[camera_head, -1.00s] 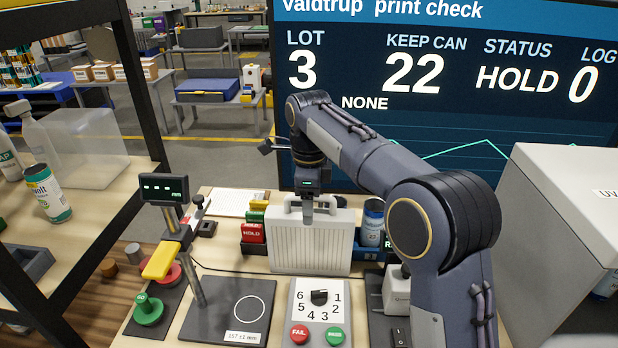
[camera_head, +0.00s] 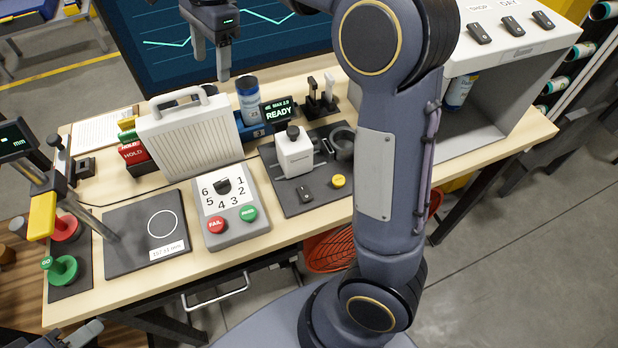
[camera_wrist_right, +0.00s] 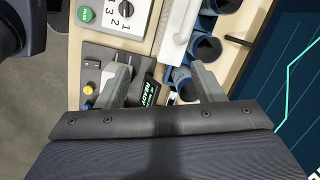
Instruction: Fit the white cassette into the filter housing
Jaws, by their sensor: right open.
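The white cassette (camera_head: 190,145), a ribbed panel with a top handle, stands upright on the bench in the head view. Part of it shows at the top of the wrist view (camera_wrist_right: 178,28). My right gripper (camera_head: 211,77) is open and empty, above and behind the cassette, right of its handle and apart from it. Its two spread fingers also show in the wrist view (camera_wrist_right: 160,85). My left gripper (camera_head: 78,335) is partly in view at the bottom left, far from the cassette; its jaw state is unclear. I cannot identify the filter housing for certain.
A dial box (camera_head: 228,232), a dark pad (camera_head: 130,240) and a plate with a white device (camera_head: 294,155) lie before and beside the cassette. A can (camera_head: 247,95) stands behind it. A white cabinet (camera_head: 490,75) with an open bay stands right. A screen (camera_head: 165,60) is behind.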

